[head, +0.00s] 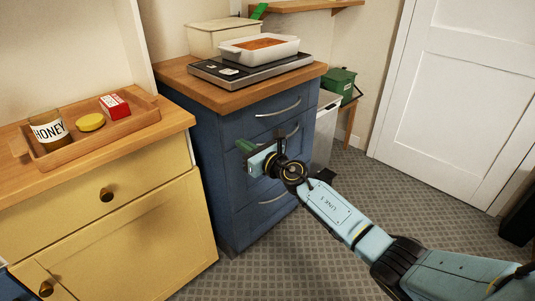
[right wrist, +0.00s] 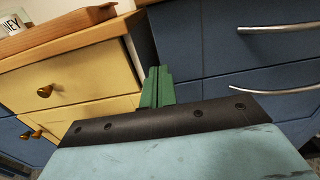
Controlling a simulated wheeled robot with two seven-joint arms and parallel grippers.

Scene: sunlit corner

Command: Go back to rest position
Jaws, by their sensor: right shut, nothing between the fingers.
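My right gripper (head: 243,147) is in front of the blue drawer cabinet (head: 225,196) in the head view, at the end of my light-blue right arm. Its green fingers are together and empty. They also show in the right wrist view (right wrist: 157,86), pointing toward the gap between the yellow cabinet and the blue drawers. The gripper hides part of the blue drawer fronts, which look shut. My left gripper is in neither view.
A white dish (head: 259,48) sits on the blue cabinet. Carpet (head: 300,255) is clear before it.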

